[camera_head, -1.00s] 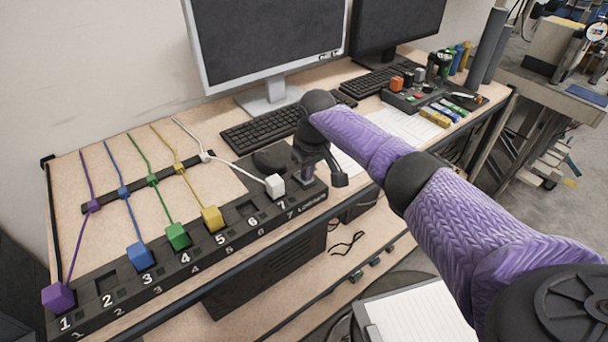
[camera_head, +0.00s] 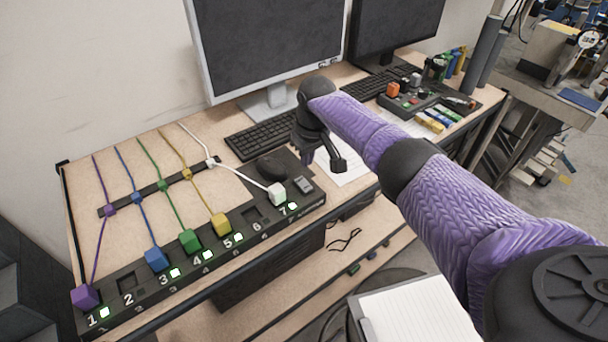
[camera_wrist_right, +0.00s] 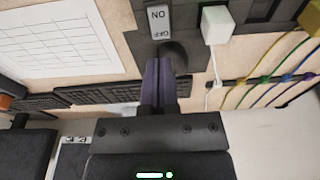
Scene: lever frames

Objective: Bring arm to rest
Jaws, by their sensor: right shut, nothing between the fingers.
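My right gripper (camera_head: 309,157) is shut and empty, above the desk just behind the right end of the black numbered panel (camera_head: 139,313). In the wrist view its purple fingers (camera_wrist_right: 160,84) are together. The ON/OFF switch (camera_head: 303,185) is at the panel's right end, apart from the gripper; it also shows in the wrist view (camera_wrist_right: 160,20). Green lights glow beside 1, 3, 4, 5 and 7. A purple plug (camera_head: 85,297) is at 1, blue (camera_head: 156,259) at 3, green (camera_head: 190,241) at 4, yellow (camera_head: 221,223) at 5, white (camera_head: 278,194) at 7. My left gripper is not in view.
Two monitors (camera_head: 265,45) and keyboards (camera_head: 262,133) stand behind. A black mouse (camera_head: 271,167) lies left of the gripper, a paper sheet (camera_head: 350,165) right of it. The cords pass through a dark strip (camera_head: 150,190). A clipboard (camera_head: 415,310) is below the desk's front edge.

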